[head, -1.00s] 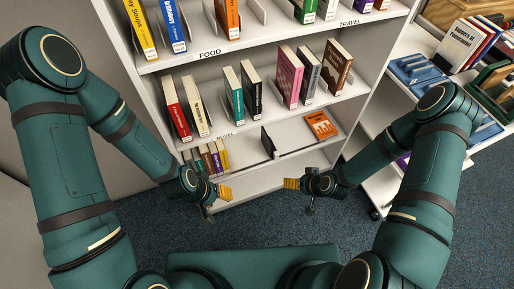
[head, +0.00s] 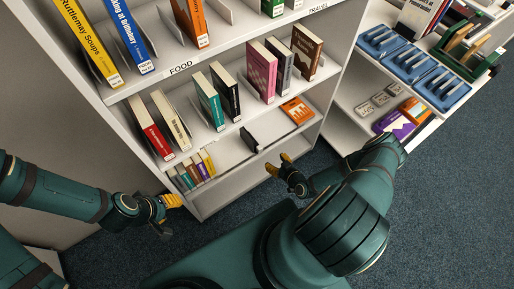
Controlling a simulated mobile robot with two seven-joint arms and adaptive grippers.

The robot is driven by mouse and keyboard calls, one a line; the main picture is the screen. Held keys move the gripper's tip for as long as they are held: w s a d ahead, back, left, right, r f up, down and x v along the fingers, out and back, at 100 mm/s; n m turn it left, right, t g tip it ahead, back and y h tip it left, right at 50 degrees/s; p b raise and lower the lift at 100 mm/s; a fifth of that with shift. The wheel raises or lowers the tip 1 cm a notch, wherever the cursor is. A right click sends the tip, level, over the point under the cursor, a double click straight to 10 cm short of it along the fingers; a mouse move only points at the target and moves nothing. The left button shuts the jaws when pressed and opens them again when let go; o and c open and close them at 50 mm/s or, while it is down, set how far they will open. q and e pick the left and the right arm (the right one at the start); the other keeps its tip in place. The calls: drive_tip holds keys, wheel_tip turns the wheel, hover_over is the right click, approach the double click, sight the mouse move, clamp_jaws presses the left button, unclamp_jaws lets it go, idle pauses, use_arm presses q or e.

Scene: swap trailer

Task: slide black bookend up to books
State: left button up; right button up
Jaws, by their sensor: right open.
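The black bookend (head: 249,140) stands upright on the lowest visible shelf, right of a row of several small books (head: 194,171). A stretch of bare shelf lies between the bookend and the books. My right gripper (head: 279,164) is open and empty, with yellow fingertips spread at the shelf's front edge. It is in front of and a little right of the bookend, apart from it. My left gripper (head: 173,200) is in front of the bookcase's lower left, below the small books. Its fingers overlap in the view, so its opening is unclear.
An orange book (head: 297,110) lies flat on the same shelf, right of the bookend. The shelf above (head: 190,145) holds several upright books close overhead. A cart with blue trays (head: 412,69) stands at the right. Carpet (head: 450,200) is clear there.

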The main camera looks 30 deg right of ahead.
sight(261, 149)
drive_tip(key=b+x, duration=0.2)
drive_tip(key=x, duration=0.9)
drive_tip(key=shift+w+a+f+b, duration=0.1)
drive_tip(key=shift+w+f+b, duration=0.1)
drive_tip(key=shift+b, duration=0.2)
drive_tip(key=shift+w, duration=0.3)
drive_tip(key=shift+o, duration=0.2)
clamp_jaws()
